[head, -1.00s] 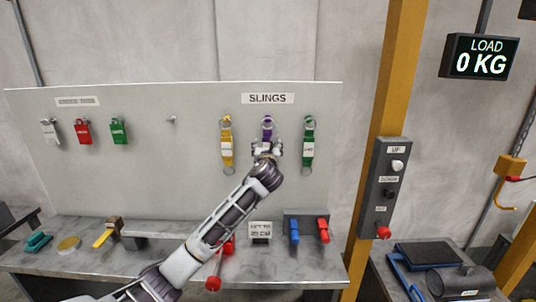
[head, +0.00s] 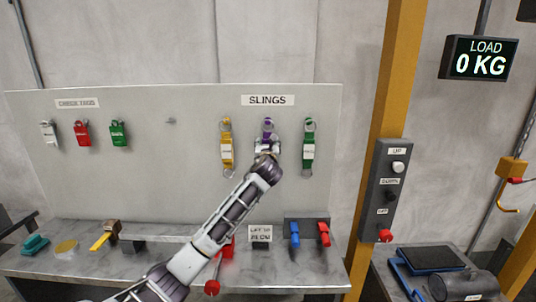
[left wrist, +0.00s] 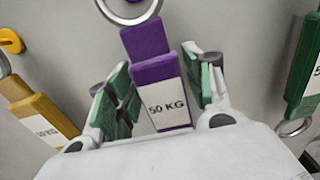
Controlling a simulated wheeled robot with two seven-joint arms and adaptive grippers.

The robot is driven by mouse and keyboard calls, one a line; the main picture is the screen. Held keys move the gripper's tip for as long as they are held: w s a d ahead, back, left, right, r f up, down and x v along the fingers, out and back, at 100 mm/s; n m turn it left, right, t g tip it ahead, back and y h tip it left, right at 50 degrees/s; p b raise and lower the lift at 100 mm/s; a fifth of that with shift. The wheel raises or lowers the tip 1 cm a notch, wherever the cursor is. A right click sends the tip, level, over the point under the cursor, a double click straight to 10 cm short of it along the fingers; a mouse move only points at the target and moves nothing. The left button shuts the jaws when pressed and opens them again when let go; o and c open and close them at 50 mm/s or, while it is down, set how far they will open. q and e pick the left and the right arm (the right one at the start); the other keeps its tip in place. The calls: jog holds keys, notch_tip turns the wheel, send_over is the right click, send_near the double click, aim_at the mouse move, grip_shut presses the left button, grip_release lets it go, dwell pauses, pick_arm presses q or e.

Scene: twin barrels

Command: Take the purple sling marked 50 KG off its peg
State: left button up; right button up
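The purple sling (head: 268,129) marked 50 KG hangs by a metal ring on the board under the SLINGS sign, between a yellow and a green sling. In the left wrist view the purple sling (left wrist: 160,85) shows its 50 KG label facing me, and part of its ring shows at the top edge. My left gripper (head: 267,144) is at the sling's lower part. In the left wrist view its green-padded fingers (left wrist: 161,92) stand open, one on each side of the sling. Firm contact cannot be made out. The sling's lower end is hidden by the gripper. My right gripper is not in view.
The yellow sling (head: 227,146) and green sling (head: 308,146) hang close on either side. Colored tags (head: 82,134) hang at left, with an empty peg (head: 171,121) between. A bench (head: 190,262) with tools lies below. A yellow post (head: 384,110) stands at right.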

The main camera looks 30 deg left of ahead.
pick_arm(q)
jog(key=c, duration=0.7)
jog(key=shift+c, duration=0.2)
jog(key=shift+r+p, duration=0.25)
jog(key=shift+p, duration=0.55)
jog(key=shift+s+d+r+p, duration=0.15)
jog(key=shift+s+d+p, duration=0.1)
jog(key=shift+s+p, duration=0.15)
dwell(0.6)
jog(key=shift+s+d+r+p, duration=0.2)
jog(key=shift+s+d+p, duration=0.15)
jog(key=shift+s+p, duration=0.25)
jog(key=shift+s+d+r+p, duration=0.15)
jog(key=shift+s+d+p, duration=0.2)
jog(key=shift+s+p, duration=0.2)
jog(key=shift+s+d, duration=0.15)
jog(key=shift+s, duration=0.05)
dwell(0.4)
jog(key=p, duration=0.3)
send_near(267, 142)
jog(key=shift+w, duration=0.1)
dwell(0.5)
jog(key=shift+f, duration=0.1)
